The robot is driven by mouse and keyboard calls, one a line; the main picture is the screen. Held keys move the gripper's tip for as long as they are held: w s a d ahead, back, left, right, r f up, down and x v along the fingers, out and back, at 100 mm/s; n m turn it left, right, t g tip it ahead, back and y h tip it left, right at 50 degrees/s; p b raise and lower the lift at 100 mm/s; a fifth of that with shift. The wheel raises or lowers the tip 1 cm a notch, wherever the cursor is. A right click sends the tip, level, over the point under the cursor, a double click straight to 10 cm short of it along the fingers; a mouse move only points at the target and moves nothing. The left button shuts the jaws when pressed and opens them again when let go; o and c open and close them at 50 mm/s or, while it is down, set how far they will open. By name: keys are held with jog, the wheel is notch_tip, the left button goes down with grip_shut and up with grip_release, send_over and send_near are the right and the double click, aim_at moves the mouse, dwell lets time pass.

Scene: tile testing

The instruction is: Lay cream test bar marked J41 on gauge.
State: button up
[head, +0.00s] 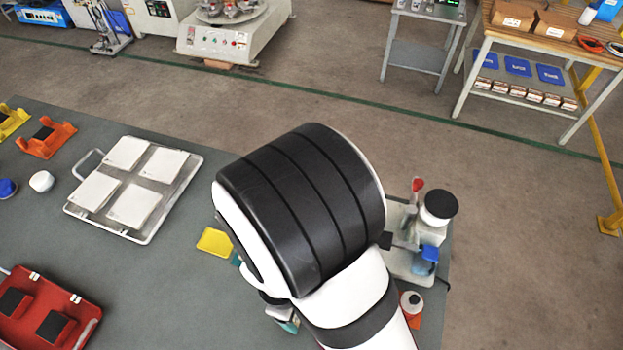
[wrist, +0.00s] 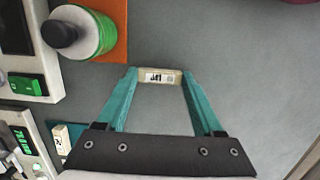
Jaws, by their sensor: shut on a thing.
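My gripper (wrist: 158,78) has teal fingers and is shut on a small cream test bar (wrist: 160,76). The bar lies across between the fingertips, and its label faces the wrist camera and seems to read J41. Grey surface shows around it. In the head view my arm hides most of the gripper; only a bit of teal (head: 289,326) shows below the wrist. Pale devices with green displays (wrist: 27,86) are at the left of the wrist view, apart from the bar. I cannot tell which is the gauge.
In the wrist view, another small cream block (wrist: 61,137) lies left of the fingers, and a green-and-white round container (wrist: 92,36) stands on an orange mat (wrist: 121,38). In the head view, a tray of white tiles (head: 76,209) and a red case (head: 84,325) are at left.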

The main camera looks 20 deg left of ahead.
jog(key=shift+f, duration=0.1)
jog(key=o, duration=1.3)
